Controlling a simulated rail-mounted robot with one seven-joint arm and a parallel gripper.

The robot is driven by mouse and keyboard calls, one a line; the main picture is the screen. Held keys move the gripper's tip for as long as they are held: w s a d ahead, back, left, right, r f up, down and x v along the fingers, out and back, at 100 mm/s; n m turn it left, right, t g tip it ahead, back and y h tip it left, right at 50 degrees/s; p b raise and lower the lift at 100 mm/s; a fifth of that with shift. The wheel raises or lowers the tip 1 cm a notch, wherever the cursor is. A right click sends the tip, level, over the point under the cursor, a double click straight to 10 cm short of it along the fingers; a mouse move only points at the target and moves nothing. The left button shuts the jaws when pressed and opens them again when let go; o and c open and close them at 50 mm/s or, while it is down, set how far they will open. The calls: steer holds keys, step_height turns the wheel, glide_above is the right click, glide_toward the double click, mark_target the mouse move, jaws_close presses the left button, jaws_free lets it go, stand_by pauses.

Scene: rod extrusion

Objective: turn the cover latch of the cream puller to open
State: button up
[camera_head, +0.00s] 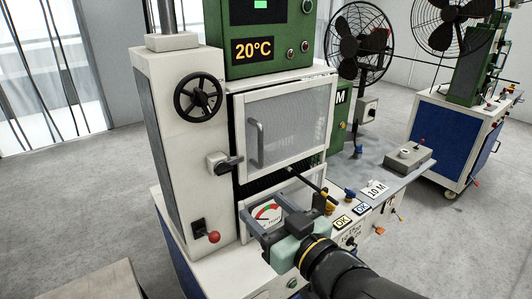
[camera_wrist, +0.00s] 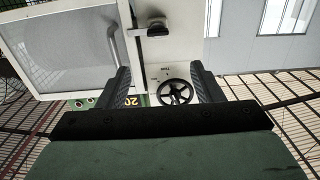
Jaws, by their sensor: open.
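The cream puller (camera_head: 180,110) stands at the left-centre of the head view. Its cover latch (camera_head: 222,163) is a pale block with a dark lever that lies about level and points right, towards the mesh-windowed cover (camera_head: 290,122). The cover appears shut. In the wrist view, which shows the machine upside down, the latch (camera_wrist: 150,29) is beyond the fingertips, near the top centre. My gripper (camera_head: 286,236) is below and right of the latch in the head view, apart from it. Its two dark fingers (camera_wrist: 163,80) are spread with nothing between them. The fingertips are hard to make out in the head view.
A black handwheel (camera_head: 198,98) sits above the latch and a red-knobbed switch (camera_head: 213,237) below it. A dial gauge (camera_head: 267,212) is close behind my gripper. A grey side bench (camera_head: 385,165) is at the right.

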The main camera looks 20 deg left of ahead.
mark_target(226, 171)
steer(key=p+x, duration=0.2)
steer(key=x, duration=1.3)
steer(key=shift+w, duration=0.25)
steer(key=shift+f, duration=0.1)
steer(key=c, duration=1)
